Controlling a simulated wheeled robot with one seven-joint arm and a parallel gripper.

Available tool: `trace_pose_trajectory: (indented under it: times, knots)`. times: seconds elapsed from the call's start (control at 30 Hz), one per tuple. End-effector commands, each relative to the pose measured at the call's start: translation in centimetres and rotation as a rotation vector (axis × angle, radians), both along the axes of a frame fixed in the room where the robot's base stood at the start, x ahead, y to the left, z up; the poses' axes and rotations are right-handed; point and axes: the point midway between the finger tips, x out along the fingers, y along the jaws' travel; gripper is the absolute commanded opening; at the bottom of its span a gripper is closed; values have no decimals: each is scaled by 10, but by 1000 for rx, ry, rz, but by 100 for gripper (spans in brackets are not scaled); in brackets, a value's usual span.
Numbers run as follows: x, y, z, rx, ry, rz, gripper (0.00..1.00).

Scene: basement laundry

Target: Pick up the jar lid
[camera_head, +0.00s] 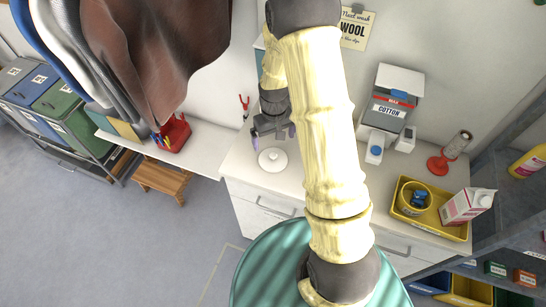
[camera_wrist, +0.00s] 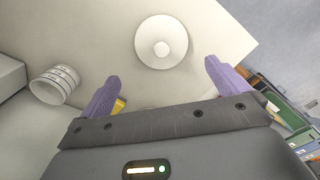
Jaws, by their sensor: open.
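The jar lid (camera_head: 273,159) is a round white disc with a small raised knob, lying on the white counter just below my gripper in the head view. In the wrist view the jar lid (camera_wrist: 161,42) lies ahead of and between the purple fingertips, apart from both. My gripper (camera_head: 273,137) hangs above the counter, a little behind the lid in the head view. In the wrist view my gripper (camera_wrist: 161,80) is open, with its fingers spread wide and nothing between them. My arm hides part of the counter to the right of the lid.
A yellow tray (camera_head: 422,229) holds a tin and a carton at the counter's right. A cotton box (camera_head: 392,98) stands at the back. A white ribbed cup (camera_wrist: 54,84) stands left in the wrist view. Hanging clothes (camera_head: 150,50) fill the upper left. The counter's edge lies close to the lid.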

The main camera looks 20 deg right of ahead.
Motion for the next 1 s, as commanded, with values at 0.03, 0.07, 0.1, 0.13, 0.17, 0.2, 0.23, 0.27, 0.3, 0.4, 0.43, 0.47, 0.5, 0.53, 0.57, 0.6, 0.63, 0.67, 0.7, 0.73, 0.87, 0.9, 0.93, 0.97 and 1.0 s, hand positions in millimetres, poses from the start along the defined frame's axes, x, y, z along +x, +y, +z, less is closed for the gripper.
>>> trace_pose_trajectory:
  times: [0.03, 0.07, 0.1, 0.13, 0.17, 0.2, 0.23, 0.27, 0.3, 0.4, 0.43, 0.47, 0.5, 0.53, 0.57, 0.6, 0.63, 0.67, 0.7, 0.73, 0.87, 0.9, 0.93, 0.97, 1.0]
  knots:
    - [-1, 0, -6, 0, 5, 0, 100]
    - [-1, 0, -10, 0, 4, 0, 100]
    - [-1, 0, -16, 0, 4, 0, 100]
    - [-1, 0, -20, 0, 4, 0, 100]
    - [-1, 0, -23, 1, 3, 0, 100]
    - [-1, 0, -29, 0, 4, 0, 100]
    - [-1, 0, -32, 1, 3, 0, 100]
    - [0, 0, -35, 1, 2, 0, 100]
    - [-1, 0, -38, 1, 3, 0, 100]
    - [0, 0, -42, 0, -1, 0, 100]
    - [0, 0, -43, 0, -1, 0, 100]
    - [0, 0, -43, 0, -1, 0, 100]
    - [0, 0, -43, 0, -2, 0, 100]
    - [0, 0, -43, 0, -1, 0, 100]
    - [0, 0, -43, 0, -1, 0, 100]
    - [0, 0, -43, 0, -1, 0, 100]
    - [0, 0, -43, 0, -1, 0, 100]
    - [0, 0, -43, 0, -1, 0, 100]
    - [0, 0, -43, 0, -1, 0, 100]
    - [0, 0, -44, 0, 0, 0, 100]
    - [-1, 1, -50, 1, 3, 0, 100]
    - [-1, 1, -54, 1, 3, 0, 100]
    - [-2, 2, -57, 0, 4, 0, 100]
    - [-2, 2, -59, 1, 3, 0, 100]
    - [-2, 2, -63, 1, 3, 0, 100]
